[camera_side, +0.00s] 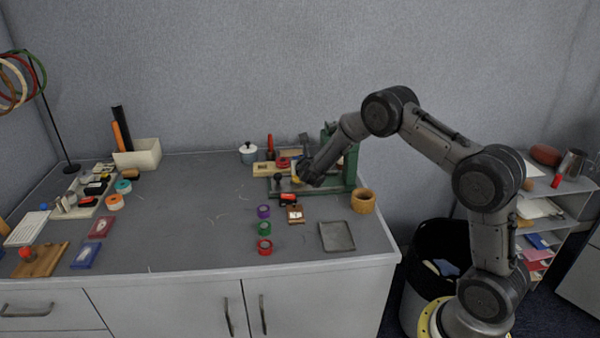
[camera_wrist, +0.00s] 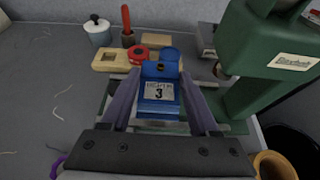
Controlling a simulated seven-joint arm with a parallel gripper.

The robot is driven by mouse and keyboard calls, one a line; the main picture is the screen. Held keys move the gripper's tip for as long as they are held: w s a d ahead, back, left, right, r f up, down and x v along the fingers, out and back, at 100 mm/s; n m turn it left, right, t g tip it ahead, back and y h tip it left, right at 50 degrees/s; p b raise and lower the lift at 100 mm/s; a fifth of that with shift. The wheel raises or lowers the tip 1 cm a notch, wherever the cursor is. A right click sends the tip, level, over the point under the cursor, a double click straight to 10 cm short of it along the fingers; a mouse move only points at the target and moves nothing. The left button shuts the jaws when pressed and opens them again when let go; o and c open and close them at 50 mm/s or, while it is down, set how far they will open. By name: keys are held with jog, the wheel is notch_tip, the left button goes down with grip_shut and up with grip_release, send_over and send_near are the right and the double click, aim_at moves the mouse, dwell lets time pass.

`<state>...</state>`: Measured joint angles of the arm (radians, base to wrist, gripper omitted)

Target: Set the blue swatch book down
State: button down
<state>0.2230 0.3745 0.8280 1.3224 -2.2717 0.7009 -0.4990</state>
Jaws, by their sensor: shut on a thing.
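My gripper (camera_wrist: 160,92) is shut on the blue swatch book (camera_wrist: 157,108), which has a white label with a 3. The book sits between the two fingers in the wrist view. In the side view my gripper (camera_side: 304,174) is over the base of a green machine (camera_side: 350,168), at the back right of the table; the held book is mostly hidden there. I cannot tell whether the book touches the base. The machine's green body (camera_wrist: 245,55) stands to the right in the wrist view.
A brown labelled book (camera_side: 296,214), tape rolls (camera_side: 264,228), a grey tray (camera_side: 337,236) and a wooden cup (camera_side: 363,201) are in front of the machine. A red book (camera_side: 101,227) and another blue one (camera_side: 86,256) lie at left. The table's middle is largely clear.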

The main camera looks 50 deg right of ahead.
jog(key=shift+w+d+f, duration=0.2)
jog(key=shift+w+f, duration=0.3)
jog(key=shift+f, duration=1.65)
jog(key=shift+f, duration=0.1)
jog(key=shift+c, duration=0.7)
grip_release()
